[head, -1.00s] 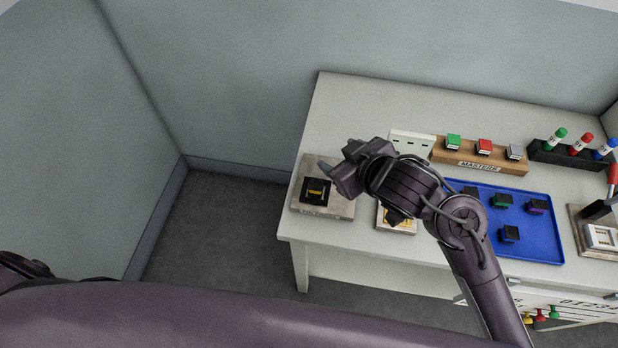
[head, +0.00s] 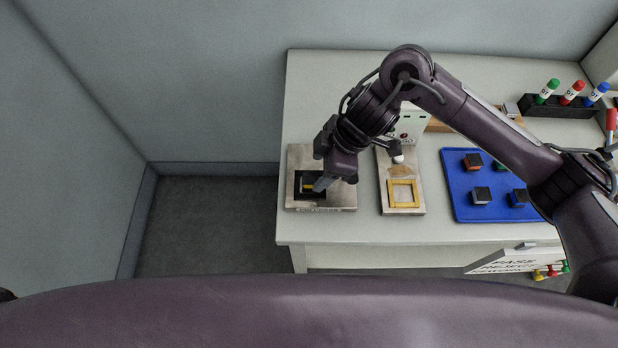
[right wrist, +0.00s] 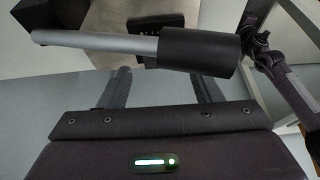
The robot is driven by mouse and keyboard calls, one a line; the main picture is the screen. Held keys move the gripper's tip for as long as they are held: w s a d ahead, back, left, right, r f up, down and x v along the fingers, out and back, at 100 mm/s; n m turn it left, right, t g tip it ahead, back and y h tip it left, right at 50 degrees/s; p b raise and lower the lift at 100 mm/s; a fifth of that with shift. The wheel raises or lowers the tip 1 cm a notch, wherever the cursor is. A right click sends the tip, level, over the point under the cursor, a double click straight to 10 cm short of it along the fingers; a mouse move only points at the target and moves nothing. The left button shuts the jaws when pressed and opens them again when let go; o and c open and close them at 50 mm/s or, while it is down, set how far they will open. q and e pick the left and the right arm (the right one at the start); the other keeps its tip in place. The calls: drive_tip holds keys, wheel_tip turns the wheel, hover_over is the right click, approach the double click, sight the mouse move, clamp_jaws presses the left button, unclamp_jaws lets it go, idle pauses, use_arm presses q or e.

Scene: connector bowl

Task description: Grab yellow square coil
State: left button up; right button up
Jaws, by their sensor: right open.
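In the head view, a grey plate (head: 336,164) at the left end of the table carries a black square piece with a small yellow part (head: 308,188). A yellow square frame (head: 404,183) lies on the smaller plate to its right. I cannot tell for certain which of the two is the yellow square coil. My right gripper (head: 320,168) is open above the left plate and partly covers the black piece. Nothing shows clearly between its fingers. In the right wrist view, its two fingers show dimly (right wrist: 160,88). My left gripper is not in view.
A blue tray (head: 462,205) with several small dark blocks stands to the right, partly behind my right arm. A black rack (head: 562,104) holds coloured cylinders at the back right. A grey rod with a black sleeve (right wrist: 198,54) crosses the right wrist view. The table's left back is clear.

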sight(310, 176)
drive_tip(key=p+x, duration=0.1)
drive_tip(key=x, duration=0.3)
drive_tip(key=shift+w+a+f, duration=0.1)
drive_tip(key=shift+w+f, duration=0.1)
drive_tip(key=shift+f, duration=0.1)
drive_tip(key=c, duration=1.1)
drive_tip(key=shift+c, duration=0.2)
drive_tip(key=shift+r, duration=0.15)
